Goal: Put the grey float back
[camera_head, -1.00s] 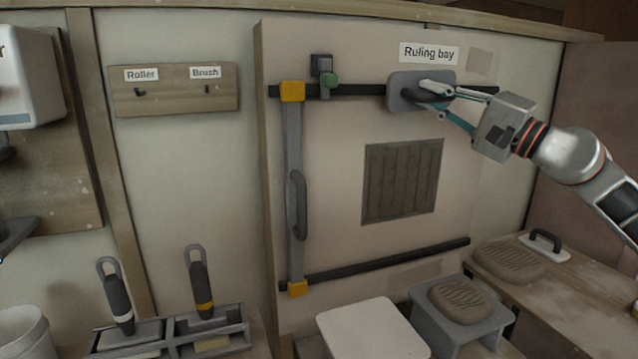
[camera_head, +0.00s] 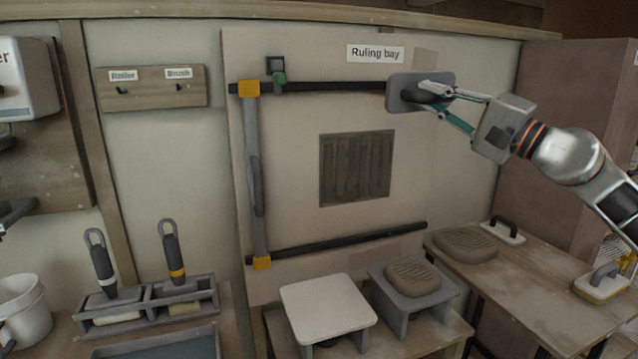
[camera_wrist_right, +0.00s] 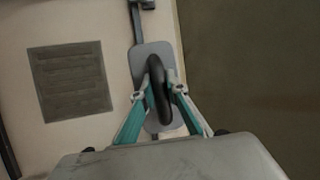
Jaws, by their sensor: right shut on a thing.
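The grey float (camera_head: 402,98) is a flat grey plate with a dark handle. I cannot tell whether the plate touches the board.
The board has a black upper rail (camera_head: 330,86), a lower rail (camera_head: 340,241), a grey upright bar (camera_head: 251,140) and a dark ribbed panel (camera_head: 356,168). The right-hand table (camera_head: 520,285) holds a white float with a black handle (camera_head: 504,231) and another float (camera_head: 602,285). Its middle is clear.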

